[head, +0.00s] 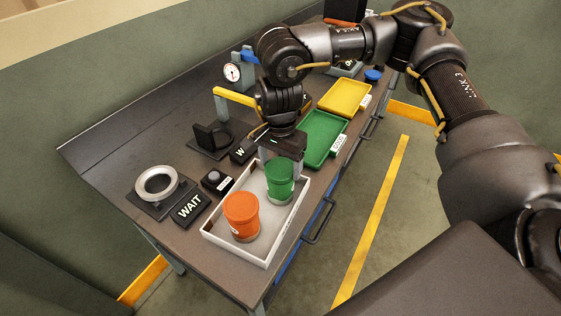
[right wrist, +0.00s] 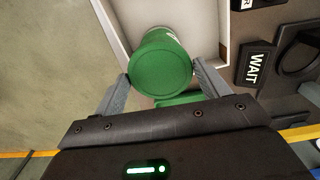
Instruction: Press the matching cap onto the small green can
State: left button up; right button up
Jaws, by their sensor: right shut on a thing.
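The small green can (head: 279,194) stands upright near the far end of a shallow white tray (head: 258,257). A wider green cap (head: 279,173) sits at its top. Whether it is fully seated cannot be told. My right gripper (head: 281,164) is over the can, with one finger on each side of the cap, shut on it. In the right wrist view the round green cap face (right wrist: 160,70) lies between the fingertips (right wrist: 160,75); the can's lower part is mostly hidden. My left gripper is not in view.
An orange can (head: 241,214) stands near the green can in the white tray. A green tray (head: 322,135) and a yellow tray (head: 344,96) lie beyond. A ring fixture (head: 157,184), a WAIT sign (head: 189,206) and a yellow bar (head: 236,98) occupy the bench's left side.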

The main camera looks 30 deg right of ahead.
jog(key=o, duration=1)
jog(key=shift+o, duration=0.2)
jog(key=shift+r, duration=0.25)
jog(key=shift+r+p, duration=1.1)
jog(key=shift+p, duration=0.2)
jog(key=shift+r, duration=0.15)
notch_tip(320, 180, up, 7)
jog(key=p, duration=0.6)
